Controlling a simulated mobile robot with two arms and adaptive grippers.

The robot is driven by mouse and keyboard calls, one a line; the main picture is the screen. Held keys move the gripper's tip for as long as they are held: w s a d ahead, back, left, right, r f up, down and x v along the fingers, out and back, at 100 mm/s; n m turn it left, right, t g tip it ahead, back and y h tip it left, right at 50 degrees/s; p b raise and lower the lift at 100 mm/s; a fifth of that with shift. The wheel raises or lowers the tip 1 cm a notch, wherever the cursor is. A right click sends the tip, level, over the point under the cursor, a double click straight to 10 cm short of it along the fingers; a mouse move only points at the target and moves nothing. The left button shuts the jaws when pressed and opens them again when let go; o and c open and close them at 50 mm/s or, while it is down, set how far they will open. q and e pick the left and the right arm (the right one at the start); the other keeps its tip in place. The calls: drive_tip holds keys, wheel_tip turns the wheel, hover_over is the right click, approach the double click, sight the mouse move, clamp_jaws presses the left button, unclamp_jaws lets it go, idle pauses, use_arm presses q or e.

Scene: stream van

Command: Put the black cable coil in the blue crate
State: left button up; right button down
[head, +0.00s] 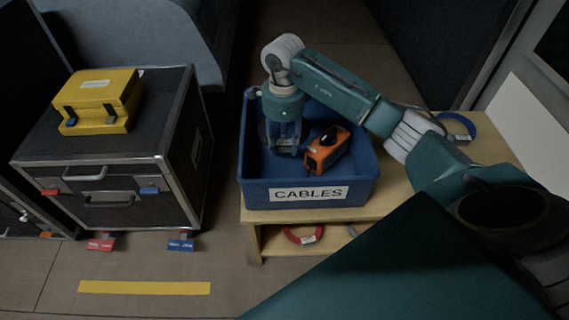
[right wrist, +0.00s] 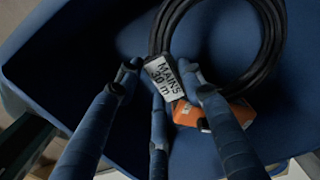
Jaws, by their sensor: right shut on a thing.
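The black cable coil (right wrist: 273,50) carries a white tag (right wrist: 165,78) reading "MAINS 30 m". My right gripper (head: 286,143) reaches down into the blue crate (head: 256,195), with its fingers shut around the coil at the tag. The fingers (right wrist: 162,85) also show in the right wrist view. The coil is inside the crate's walls; whether it touches the floor I cannot tell. In the head view the gripper hides most of it. The crate's front label reads "CABLES". My left gripper is not in view.
An orange and black item (head: 328,151) lies in the crate, right of the gripper. The crate stands on a wooden bench (head: 480,146). A blue coil (head: 459,125) lies on it; a red coil (head: 303,235) is below. A yellow case (head: 100,101) sits on a black flight case (head: 150,118).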

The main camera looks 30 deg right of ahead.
sight(284, 151)
wheel_tip(284, 151, down, 4)
drive_tip(key=shift+r, duration=0.2)
drive_tip(key=shift+f+b, duration=0.3)
drive_tip(key=shift+f, duration=0.25)
wheel_tip(284, 151, down, 4)
drive_tip(key=shift+r+b, duration=0.1)
drive_tip(key=shift+b, duration=0.3)
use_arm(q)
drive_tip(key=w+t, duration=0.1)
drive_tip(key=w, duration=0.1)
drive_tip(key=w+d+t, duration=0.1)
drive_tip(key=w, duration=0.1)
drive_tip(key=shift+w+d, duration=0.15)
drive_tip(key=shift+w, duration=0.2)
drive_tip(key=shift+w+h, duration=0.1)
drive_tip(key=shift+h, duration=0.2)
use_arm(e)
drive_tip(key=shift+f, duration=0.2)
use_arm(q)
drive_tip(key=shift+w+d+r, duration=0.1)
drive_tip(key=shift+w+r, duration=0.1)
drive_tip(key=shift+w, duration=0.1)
use_arm(e)
drive_tip(key=c, duration=1.1)
unclamp_jaws()
